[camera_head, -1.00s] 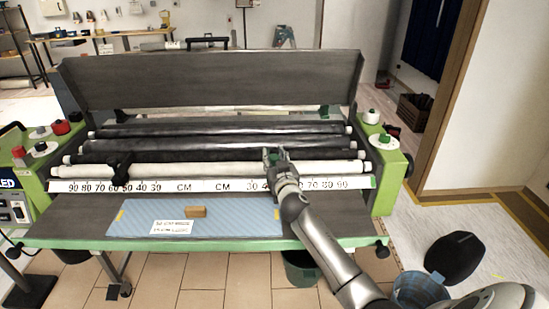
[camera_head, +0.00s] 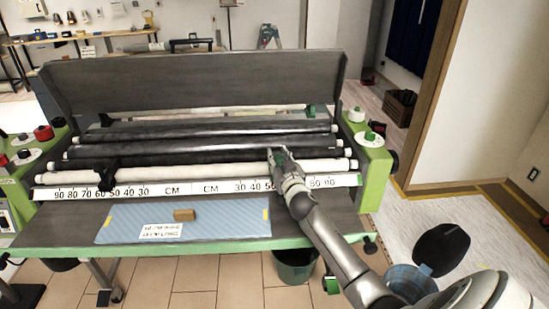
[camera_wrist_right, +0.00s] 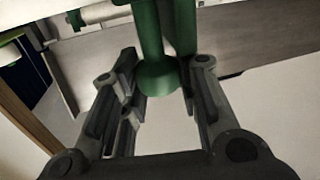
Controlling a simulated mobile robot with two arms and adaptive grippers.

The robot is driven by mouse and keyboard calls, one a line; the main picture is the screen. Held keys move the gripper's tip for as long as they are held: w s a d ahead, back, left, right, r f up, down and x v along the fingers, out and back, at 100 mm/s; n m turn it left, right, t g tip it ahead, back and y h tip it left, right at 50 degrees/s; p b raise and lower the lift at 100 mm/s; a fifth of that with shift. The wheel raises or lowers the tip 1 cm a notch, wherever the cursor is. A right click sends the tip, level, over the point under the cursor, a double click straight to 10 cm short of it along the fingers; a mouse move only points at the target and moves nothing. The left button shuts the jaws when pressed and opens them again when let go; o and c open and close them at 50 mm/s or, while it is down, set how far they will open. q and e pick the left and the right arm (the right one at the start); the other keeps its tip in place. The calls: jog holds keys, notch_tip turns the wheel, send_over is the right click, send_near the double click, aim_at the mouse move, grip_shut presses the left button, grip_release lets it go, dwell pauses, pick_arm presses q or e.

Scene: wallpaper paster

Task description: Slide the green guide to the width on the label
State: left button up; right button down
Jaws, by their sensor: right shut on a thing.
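The machine's ruler strip (camera_head: 180,188) runs along its front with width numbers on both sides of CM. My right gripper (camera_head: 282,160) is over the right half of the strip, and its wrist hides the numbers between 50 and 80. It is shut on the green guide (camera_head: 276,152), mostly hidden by the gripper in the head view. In the right wrist view the guide's green post and round end (camera_wrist_right: 157,78) are between the two fingers (camera_wrist_right: 160,90). A white label (camera_head: 160,231) lies on the blue striped sheet; its print is too small to read. My left gripper is out of view.
A black guide (camera_head: 92,175) sits on the left of the white roller (camera_head: 220,174). A small wooden block (camera_head: 185,214) rests on the blue sheet (camera_head: 120,218). Green side housings with knobs (camera_head: 370,139) flank the rollers. A blue bin (camera_head: 410,283) stands on the floor at right.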

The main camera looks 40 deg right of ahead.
jog(key=c, duration=1.1)
grip_release()
jog(key=v, duration=1.2)
